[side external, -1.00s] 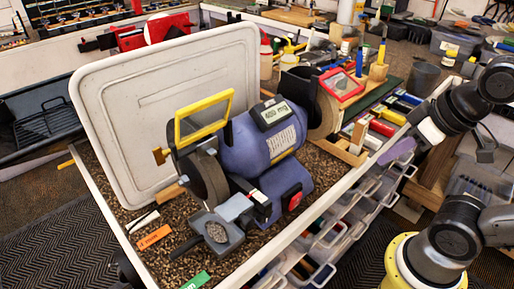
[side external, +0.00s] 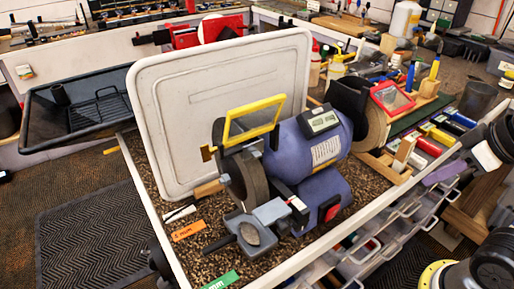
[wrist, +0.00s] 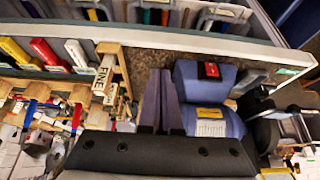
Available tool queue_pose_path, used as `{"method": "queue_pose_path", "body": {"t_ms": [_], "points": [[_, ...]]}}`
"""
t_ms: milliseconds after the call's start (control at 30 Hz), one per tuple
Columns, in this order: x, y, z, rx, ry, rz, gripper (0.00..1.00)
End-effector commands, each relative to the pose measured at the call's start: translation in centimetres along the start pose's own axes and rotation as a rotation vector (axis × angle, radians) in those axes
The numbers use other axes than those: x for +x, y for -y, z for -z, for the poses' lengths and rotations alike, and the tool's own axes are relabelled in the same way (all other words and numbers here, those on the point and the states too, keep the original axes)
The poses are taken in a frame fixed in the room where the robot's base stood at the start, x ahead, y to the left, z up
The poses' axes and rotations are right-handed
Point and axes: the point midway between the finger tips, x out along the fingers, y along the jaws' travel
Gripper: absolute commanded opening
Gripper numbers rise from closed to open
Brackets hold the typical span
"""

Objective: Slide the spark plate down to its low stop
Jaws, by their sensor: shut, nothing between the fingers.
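The blue bench grinder (side external: 312,140) stands on the gritty tray, with a grey wheel (side external: 243,180) at its left end. A yellow-framed shield (side external: 253,121) tilts over this wheel. A small brass-coloured tab (side external: 207,153) sits by the wheel's upper left; I cannot tell whether it belongs to the spark plate, which I cannot clearly make out. A grey tool rest (side external: 254,235) is in front of the wheel. My gripper (side external: 441,174) is shut and empty, right of the grinder, near the tray's right edge. Its purple fingers (wrist: 160,76) lie side by side in the wrist view.
A large white panel (side external: 175,110) stands upright behind the grinder. A second wheel (side external: 375,128) with a red-framed shield (side external: 392,97) is at the grinder's far end. A wooden block marked FINE (wrist: 105,75) and coloured sticks are near my gripper. Drawers lie below the tray edge.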

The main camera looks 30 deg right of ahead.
Motion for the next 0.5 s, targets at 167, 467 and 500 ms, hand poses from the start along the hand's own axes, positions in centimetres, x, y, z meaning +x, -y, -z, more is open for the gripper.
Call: {"method": "queue_pose_path", "body": {"t_ms": [167, 467, 500], "points": [[0.0, 0.0, 0.0, 0.006, 0.0, 0.0, 0.0], [-4.0, -0.6, 2.1, 0.219, 0.051, -0.036, 0.0], [-5.0, -0.6, 3.1, 0.243, 0.055, -0.04, 0.0]]}}
